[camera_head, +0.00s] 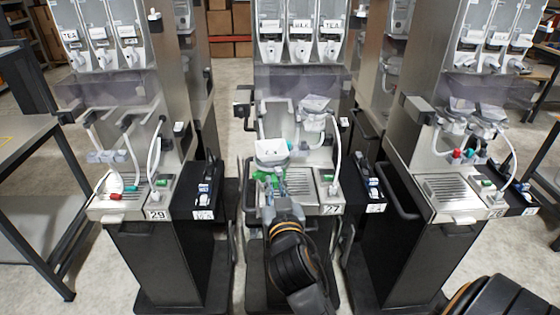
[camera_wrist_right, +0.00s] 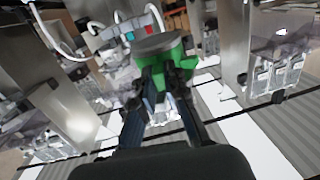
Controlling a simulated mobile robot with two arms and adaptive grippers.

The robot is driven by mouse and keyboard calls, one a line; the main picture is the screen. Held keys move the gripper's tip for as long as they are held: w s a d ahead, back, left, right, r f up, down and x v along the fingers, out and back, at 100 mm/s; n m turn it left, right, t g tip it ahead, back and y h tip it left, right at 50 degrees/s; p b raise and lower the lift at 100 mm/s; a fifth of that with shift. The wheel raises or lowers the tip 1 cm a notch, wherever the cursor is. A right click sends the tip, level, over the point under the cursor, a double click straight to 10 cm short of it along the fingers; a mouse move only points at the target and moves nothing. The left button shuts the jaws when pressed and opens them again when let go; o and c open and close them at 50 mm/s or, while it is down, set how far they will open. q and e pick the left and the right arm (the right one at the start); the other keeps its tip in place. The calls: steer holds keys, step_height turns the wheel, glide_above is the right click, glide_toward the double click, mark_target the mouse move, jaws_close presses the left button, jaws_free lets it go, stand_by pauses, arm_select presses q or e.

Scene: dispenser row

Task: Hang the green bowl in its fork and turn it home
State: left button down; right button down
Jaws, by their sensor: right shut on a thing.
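My right gripper (camera_head: 270,188) is shut on the green bowl (camera_head: 270,153) at the middle machine, numbered 27. The bowl shows a pale body with green parts at its lower edge. In the right wrist view the fingers of my right gripper (camera_wrist_right: 158,80) close around the green part of the bowl (camera_wrist_right: 160,62), below a grey disc-like face. The bowl is in front of the left mounting arm (camera_head: 262,112) of this machine. The bowl hides part of that place, and I cannot tell whether it touches the fork. My left gripper is out of view.
Another clear bowl (camera_head: 316,104) hangs to the right on the same machine, above a white hose (camera_head: 338,150). A drip tray (camera_head: 300,185) lies below. Machine 29 (camera_head: 140,190) stands left and another machine (camera_head: 450,190) stands right, with floor gaps between.

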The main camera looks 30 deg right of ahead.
mark_target(280, 147)
steer(key=shift+m+g+h, duration=0.3)
steer(key=shift+m+h, duration=0.4)
steer(key=shift+h, duration=0.2)
steer(key=w+d+r, duration=0.2)
steer(key=r, duration=0.1)
steer(key=shift+d+r, duration=0.25)
steer(key=shift+d, duration=0.1)
steer(key=shift+w+d+r, duration=0.15)
steer(key=shift+w+d, duration=0.15)
steer(key=shift+w, duration=0.1)
steer(key=x, duration=0.5)
steer(key=shift+x, duration=1.55)
arm_select(q)
steer(key=shift+s+d+r, duration=0.1)
steer(key=shift+s+d, duration=0.05)
steer(key=shift+s, duration=0.3)
arm_select(e)
steer(key=shift+w+r, duration=0.1)
steer(key=shift+w, duration=0.05)
arm_select(q)
steer(key=shift+f, duration=0.3)
arm_select(e)
steer(key=shift+x, duration=1.9)
